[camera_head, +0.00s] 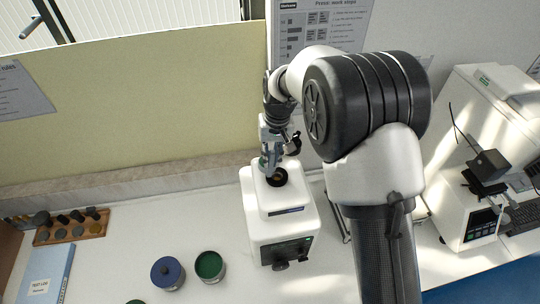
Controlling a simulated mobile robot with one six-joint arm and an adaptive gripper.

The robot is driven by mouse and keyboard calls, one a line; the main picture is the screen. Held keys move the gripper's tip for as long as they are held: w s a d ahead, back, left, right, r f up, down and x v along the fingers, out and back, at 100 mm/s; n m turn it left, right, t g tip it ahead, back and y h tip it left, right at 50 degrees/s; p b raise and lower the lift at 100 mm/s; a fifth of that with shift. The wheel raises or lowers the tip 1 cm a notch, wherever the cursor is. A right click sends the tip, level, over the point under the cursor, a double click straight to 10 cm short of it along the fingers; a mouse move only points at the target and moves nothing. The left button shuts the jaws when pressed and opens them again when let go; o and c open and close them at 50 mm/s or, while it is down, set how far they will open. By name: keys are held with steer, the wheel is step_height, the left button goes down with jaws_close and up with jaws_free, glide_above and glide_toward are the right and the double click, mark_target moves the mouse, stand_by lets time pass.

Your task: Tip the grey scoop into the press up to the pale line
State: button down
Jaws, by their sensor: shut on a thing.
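The white press (283,228) stands on the bench in the middle of the view. A round dark opening (277,177) is in its top, with something brownish inside. My gripper (271,162) points down just above and behind this opening. It is shut on a small grey thing, which looks like the grey scoop, but the fingers and the small size in view hide most of it. I cannot tell the scoop's tilt or whether it touches the press. The pale line and the level inside the press cannot be made out.
An open green-rimmed pot (209,267) and a blue-topped pot (167,273) stand left of the press. A wooden rack (73,228) with dark cylinders and a blue test log (47,276) lie farther left. A white tester (467,210) stands right. My arm hides the bench between.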

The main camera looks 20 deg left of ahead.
steer(key=shift+d+f+y+b, duration=0.3)
steer(key=shift+y+b, duration=0.1)
steer(key=shift+b, duration=0.35)
steer(key=y+b, duration=0.1)
steer(key=b, duration=0.3)
steer(key=d+f+y+b, duration=0.1)
steer(key=b, duration=0.3)
steer(key=shift+d+f, duration=0.15)
steer(key=shift+d, duration=0.1)
steer(key=shift+s+d+f+t+y+b, duration=0.2)
steer(key=shift+y+b, duration=0.3)
steer(key=shift+b, duration=1.15)
steer(key=shift+w+d+f+y+b, duration=0.15)
steer(key=shift+d+y+b, duration=0.3)
steer(key=shift+b, duration=1.2)
steer(key=shift+s+d+f+t+y+b, duration=0.15)
steer(key=shift+y+b, duration=0.4)
steer(key=shift+b, duration=1.1)
stand_by(1.2)
